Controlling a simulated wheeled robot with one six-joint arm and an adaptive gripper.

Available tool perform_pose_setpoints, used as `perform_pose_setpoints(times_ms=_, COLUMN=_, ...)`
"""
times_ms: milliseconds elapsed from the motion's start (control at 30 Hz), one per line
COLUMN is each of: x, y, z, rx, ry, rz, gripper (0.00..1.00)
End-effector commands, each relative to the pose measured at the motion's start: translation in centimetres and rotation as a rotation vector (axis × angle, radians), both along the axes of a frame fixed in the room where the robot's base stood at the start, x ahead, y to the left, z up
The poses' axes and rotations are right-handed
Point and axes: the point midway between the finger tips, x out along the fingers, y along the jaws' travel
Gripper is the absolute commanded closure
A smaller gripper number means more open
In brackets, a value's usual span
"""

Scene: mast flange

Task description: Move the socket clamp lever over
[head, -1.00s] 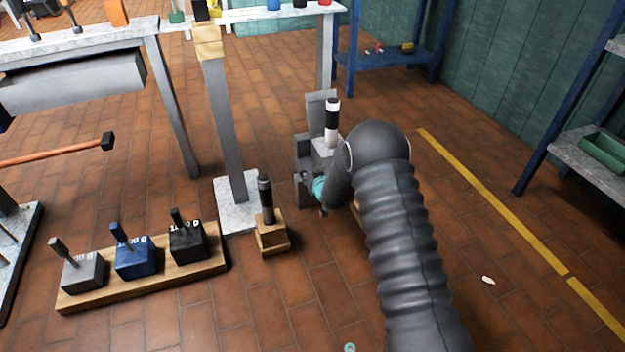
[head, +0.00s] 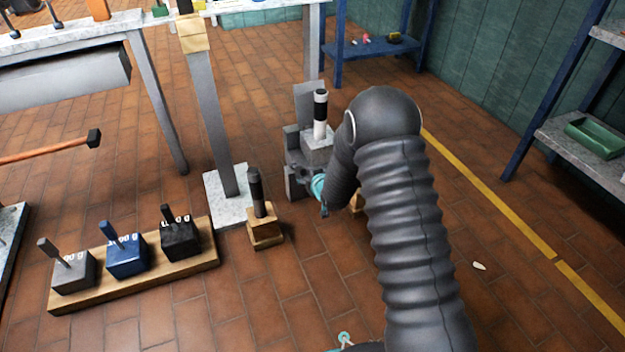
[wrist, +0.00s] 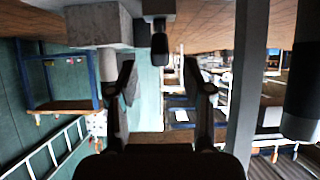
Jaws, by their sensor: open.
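The grey socket clamp (head: 292,160) stands on the floor in the head view, with a black-and-white post (head: 320,112) upright in it. My gripper (head: 306,182) is close beside its lower front, largely hidden by my arm. In the wrist view my gripper (wrist: 165,78) is open, with nothing between its fingers. A dark rounded knob (wrist: 160,42), which looks like the clamp lever's end, shows between and just beyond the fingertips. Contact is not visible. A grey block (wrist: 98,25) is beside it. The lever cannot be made out in the head view.
A dark post on a wooden block (head: 266,232) stands to the left of the clamp. Beyond it, a wooden board (head: 135,275) holds three weighted blocks. The tiled floor to the right is mostly clear, apart from a small pale scrap (head: 478,266).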

Motion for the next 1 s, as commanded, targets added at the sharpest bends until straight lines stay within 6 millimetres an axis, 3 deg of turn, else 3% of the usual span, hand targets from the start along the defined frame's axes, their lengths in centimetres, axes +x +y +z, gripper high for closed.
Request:
perform_pose_setpoints(times_ms=300, x=-3.0, y=-1.6, z=1.8, rx=0.0, ry=0.001, rz=0.0, gripper=0.5)
perform_pose_setpoints(times_ms=867, x=-3.2, y=-1.7, z=1.9, rx=-0.002, ry=0.0, rz=0.001, gripper=0.5)
perform_pose_setpoints(times_ms=1000, x=-3.7, y=-2.1, z=0.8, rx=-0.036, ry=0.049, rz=-0.001, gripper=0.5)
